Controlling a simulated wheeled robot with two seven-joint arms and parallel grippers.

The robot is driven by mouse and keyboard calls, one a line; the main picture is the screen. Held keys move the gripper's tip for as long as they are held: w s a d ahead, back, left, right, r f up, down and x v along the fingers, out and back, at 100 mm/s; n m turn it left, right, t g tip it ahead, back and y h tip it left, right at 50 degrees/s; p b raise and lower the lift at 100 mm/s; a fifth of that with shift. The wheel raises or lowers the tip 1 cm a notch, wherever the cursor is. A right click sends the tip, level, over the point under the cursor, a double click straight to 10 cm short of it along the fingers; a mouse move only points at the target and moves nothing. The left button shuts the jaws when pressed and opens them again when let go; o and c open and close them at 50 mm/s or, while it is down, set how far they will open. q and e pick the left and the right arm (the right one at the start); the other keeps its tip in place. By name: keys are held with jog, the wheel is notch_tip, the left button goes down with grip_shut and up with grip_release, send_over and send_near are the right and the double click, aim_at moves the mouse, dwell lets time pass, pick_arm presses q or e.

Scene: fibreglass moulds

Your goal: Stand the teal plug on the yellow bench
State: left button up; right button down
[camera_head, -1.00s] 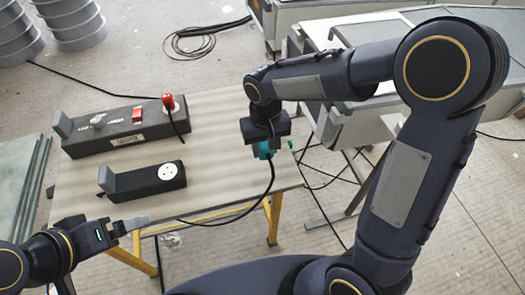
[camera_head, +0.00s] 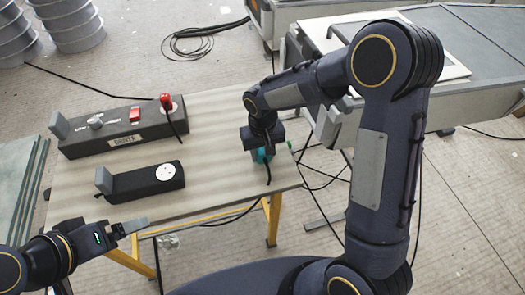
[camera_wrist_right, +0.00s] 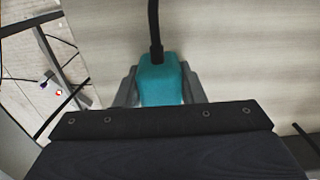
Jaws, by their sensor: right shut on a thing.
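The teal plug (camera_head: 260,156) is in my right gripper (camera_head: 263,154), at the right end of the yellow bench (camera_head: 225,175). In the right wrist view the plug (camera_wrist_right: 160,82) sits between the two grey fingers of the gripper (camera_wrist_right: 160,92), its black cable running up from it. The gripper hides most of the plug in the head view, and I cannot tell whether its underside touches the bench top. My left gripper (camera_head: 132,226) is by the bench's front left edge, with nothing seen in it; its finger gap is unclear.
A long black box (camera_head: 125,128) with a red plug (camera_head: 167,101) in its socket lies at the back of the bench. A shorter black socket block (camera_head: 145,180) lies in front. The bench between these and my right gripper is clear. Cables hang off the right side.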

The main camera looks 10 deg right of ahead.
aim_at(262, 149)
jog(key=c, duration=0.9)
grip_release()
jog(key=shift+f, duration=0.1)
jog(key=shift+r+p, duration=0.3)
notch_tip(262, 149, up, 11)
jog(key=shift+r+p, duration=0.15)
jog(key=shift+p, duration=0.45)
jog(key=shift+r, duration=0.25)
